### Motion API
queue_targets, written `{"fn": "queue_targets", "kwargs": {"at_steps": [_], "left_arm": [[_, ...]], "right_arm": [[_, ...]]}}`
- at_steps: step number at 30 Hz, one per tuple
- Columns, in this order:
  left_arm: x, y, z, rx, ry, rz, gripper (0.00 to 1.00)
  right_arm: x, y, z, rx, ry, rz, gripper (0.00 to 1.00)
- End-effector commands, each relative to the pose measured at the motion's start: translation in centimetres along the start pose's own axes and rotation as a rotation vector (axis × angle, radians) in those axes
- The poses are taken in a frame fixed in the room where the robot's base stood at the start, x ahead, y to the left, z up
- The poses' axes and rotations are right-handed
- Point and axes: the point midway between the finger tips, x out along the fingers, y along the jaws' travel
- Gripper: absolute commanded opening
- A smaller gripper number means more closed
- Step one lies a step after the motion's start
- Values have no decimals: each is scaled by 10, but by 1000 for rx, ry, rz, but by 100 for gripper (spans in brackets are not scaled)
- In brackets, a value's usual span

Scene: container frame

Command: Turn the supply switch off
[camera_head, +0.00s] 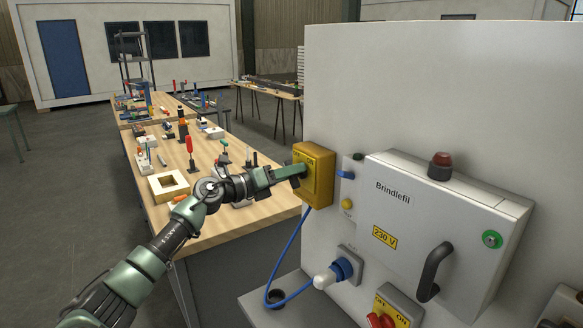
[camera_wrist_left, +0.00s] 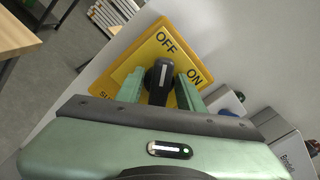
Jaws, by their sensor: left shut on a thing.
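The supply switch is a yellow box (camera_head: 320,170) on the side of the large pale cabinet. In the left wrist view its yellow plate (camera_wrist_left: 132,73) carries the words OFF and ON. Its black knob (camera_wrist_left: 158,84) has a white mark, and its tip points up in that view towards OFF. My left gripper (camera_head: 301,171) reaches the box from the left in the head view. In the left wrist view its green fingers (camera_wrist_left: 159,90) stand on both sides of the knob, shut on it. The head view hides the knob behind the gripper. My right gripper is not in view.
A grey Brindlefil box (camera_head: 400,205) with a black handle sticks out of the cabinet (camera_head: 430,90). Below it is another OFF/ON switch with a red knob (camera_head: 381,320). A blue cable (camera_head: 290,250) hangs below the yellow box. A cluttered workbench (camera_head: 215,225) stands at left.

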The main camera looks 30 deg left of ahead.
Motion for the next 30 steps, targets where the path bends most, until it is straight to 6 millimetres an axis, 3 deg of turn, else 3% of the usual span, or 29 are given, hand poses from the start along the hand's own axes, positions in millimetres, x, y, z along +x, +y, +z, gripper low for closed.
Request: {"fn": "queue_targets", "kwargs": {"at_steps": [9, 23, 24, 30], "left_arm": [[0, 1, 1, -107, -1, 1, 0], [0, 1, 0, -121, -2, 1, 0], [0, 1, 0, -121, -2, 1, 42], [0, 1, 0, -120, -1, 0, 42]], "right_arm": [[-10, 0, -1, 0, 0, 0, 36], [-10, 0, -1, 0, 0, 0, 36], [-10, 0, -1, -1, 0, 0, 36], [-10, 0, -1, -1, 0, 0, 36]]}}
